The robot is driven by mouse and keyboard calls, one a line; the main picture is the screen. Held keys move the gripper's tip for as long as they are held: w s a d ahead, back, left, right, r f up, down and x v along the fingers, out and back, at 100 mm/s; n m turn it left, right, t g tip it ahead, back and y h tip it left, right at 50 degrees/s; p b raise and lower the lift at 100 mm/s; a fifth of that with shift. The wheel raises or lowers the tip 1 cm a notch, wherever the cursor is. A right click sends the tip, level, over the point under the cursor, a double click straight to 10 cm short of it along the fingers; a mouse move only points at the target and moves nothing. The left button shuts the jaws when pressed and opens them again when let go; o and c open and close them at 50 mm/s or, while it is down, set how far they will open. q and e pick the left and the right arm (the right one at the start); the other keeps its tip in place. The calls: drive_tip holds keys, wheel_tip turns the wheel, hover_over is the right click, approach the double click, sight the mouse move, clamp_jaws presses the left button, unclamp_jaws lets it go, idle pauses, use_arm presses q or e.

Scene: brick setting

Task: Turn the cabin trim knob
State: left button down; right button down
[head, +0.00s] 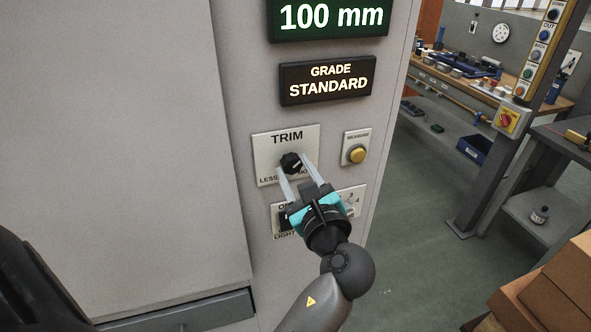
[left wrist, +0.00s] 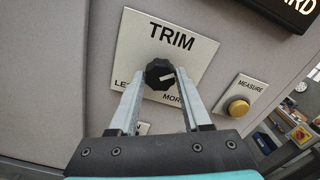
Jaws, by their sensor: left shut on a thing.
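The black trim knob (head: 291,163) sits on a pale plate marked TRIM (head: 268,143) on the grey cabin panel. It also shows in the left wrist view (left wrist: 159,74), where its white pointer line points to the right and slightly up. My left gripper (head: 292,160) is shut on the knob, with one finger on each side of it. The fingers cover part of the LESS and MORE lettering below the knob.
A yellow MEASURE button (head: 357,154) is just right of the trim plate. A light switch plate (head: 350,199) is partly hidden behind my gripper. A GRADE STANDARD display (head: 326,81) and a 100 mm display (head: 331,18) are above. Cardboard boxes (head: 555,285) stand at lower right.

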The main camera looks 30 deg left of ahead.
use_arm(q)
drive_tip(key=shift+r, duration=0.1)
idle(0.3)
drive_tip(key=shift+c, duration=1.8)
unclamp_jaws()
use_arm(e)
drive_tip(key=shift+r, duration=0.1)
